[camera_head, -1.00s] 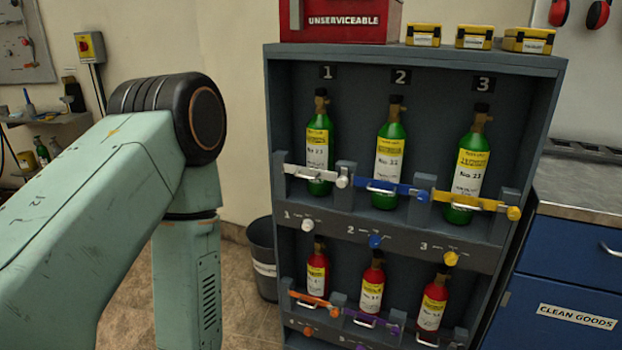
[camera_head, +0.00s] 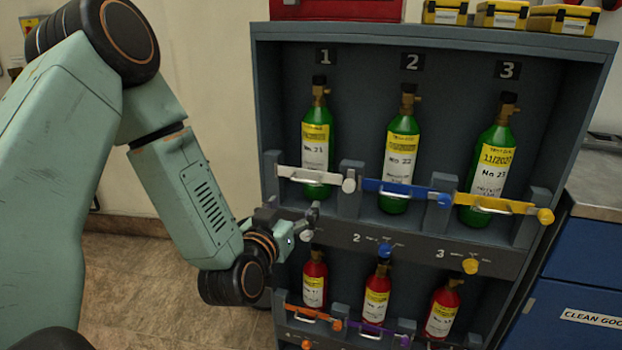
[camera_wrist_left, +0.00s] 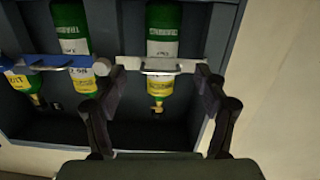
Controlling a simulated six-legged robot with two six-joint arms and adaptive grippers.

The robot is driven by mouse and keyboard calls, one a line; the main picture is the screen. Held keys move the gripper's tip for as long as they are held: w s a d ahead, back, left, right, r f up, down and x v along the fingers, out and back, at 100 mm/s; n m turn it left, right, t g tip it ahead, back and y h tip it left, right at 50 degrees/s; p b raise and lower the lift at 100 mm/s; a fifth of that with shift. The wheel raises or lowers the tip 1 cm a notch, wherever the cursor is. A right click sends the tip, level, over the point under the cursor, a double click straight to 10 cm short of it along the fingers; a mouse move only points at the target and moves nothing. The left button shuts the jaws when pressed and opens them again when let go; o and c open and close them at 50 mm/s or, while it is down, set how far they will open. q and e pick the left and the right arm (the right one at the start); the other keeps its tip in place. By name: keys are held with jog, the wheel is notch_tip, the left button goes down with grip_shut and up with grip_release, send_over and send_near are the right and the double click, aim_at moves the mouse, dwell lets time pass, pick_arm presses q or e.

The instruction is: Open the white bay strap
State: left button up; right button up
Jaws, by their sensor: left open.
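The white bay strap (camera_head: 300,174) lies across the front of bay 1, in front of a green bottle (camera_head: 316,130) with a yellow and white label. A round white knob (camera_head: 349,186) sits at its right end. My left gripper (camera_head: 309,222) is open and empty, just below and in front of the strap. In the left wrist view, which is upside down, the white strap (camera_wrist_left: 185,66) and its metal handle lie between the open fingers of the gripper (camera_wrist_left: 161,77). I cannot tell whether a finger touches anything. My right gripper is not in view.
A blue strap (camera_head: 400,189) and a yellow strap (camera_head: 480,200) cross bays 2 and 3. Red bottles (camera_head: 376,293) stand behind straps on the lower shelf. Grey posts (camera_head: 349,202) flank the bays. A blue cabinet (camera_head: 575,285) stands at the right.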

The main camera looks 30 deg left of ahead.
aim_at(305, 181)
pick_arm(q)
jog(key=shift+m+t, duration=0.3)
jog(key=shift+t, duration=0.2)
jog(key=w, duration=0.2)
jog(key=w+r+b, duration=0.1)
jog(key=w+r, duration=0.1)
jog(key=w, duration=0.1)
jog(key=shift+w+a+r+b, duration=0.15)
jog(key=shift+w+a+b, duration=0.2)
jog(key=shift+b, duration=0.05)
jog(key=shift+w+a+r, duration=0.1)
jog(key=shift+w, duration=0.2)
jog(key=shift+w+a+f, duration=0.2)
jog(key=shift+w+a, duration=0.1)
jog(key=shift+w, duration=0.2)
jog(key=shift+s+d+r, duration=0.1)
jog(key=shift+d+r, duration=0.05)
jog(key=shift+c, duration=0.3)
jog(key=c, duration=1.3)
jog(key=shift+c, duration=0.2)
